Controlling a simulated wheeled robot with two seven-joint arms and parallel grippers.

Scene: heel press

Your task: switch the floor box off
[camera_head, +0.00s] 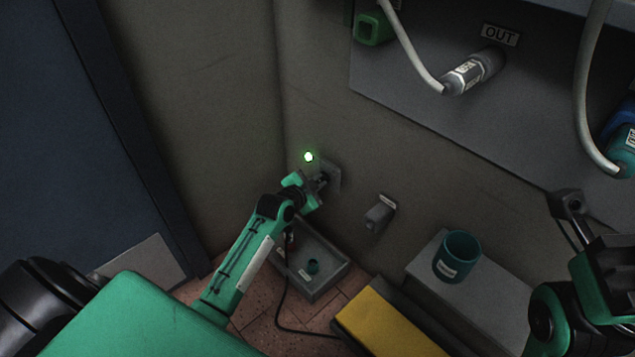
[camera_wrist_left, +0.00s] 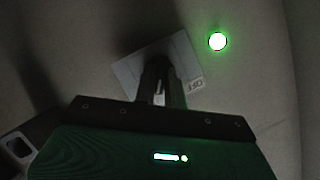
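The floor box appears to be the open grey box (camera_head: 336,276) on the tiled floor by the wall. My left gripper (camera_head: 324,180) is above and behind this box, at a grey wall plate (camera_head: 334,176). In the left wrist view its fingers (camera_wrist_left: 160,90) are close together in front of the plate (camera_wrist_left: 135,70); contact is unclear. My right gripper (camera_head: 568,205) is at the right, away from the box; its fingertips are unclear.
A green light (camera_head: 308,157) glows on the wall beside the plate. A grey wall fitting (camera_head: 379,214), yellow block (camera_head: 385,325) and teal cup (camera_head: 458,257) on a grey stand are right of the box. A black cable (camera_head: 281,310) lies on the floor. A blue door (camera_head: 70,130) is left.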

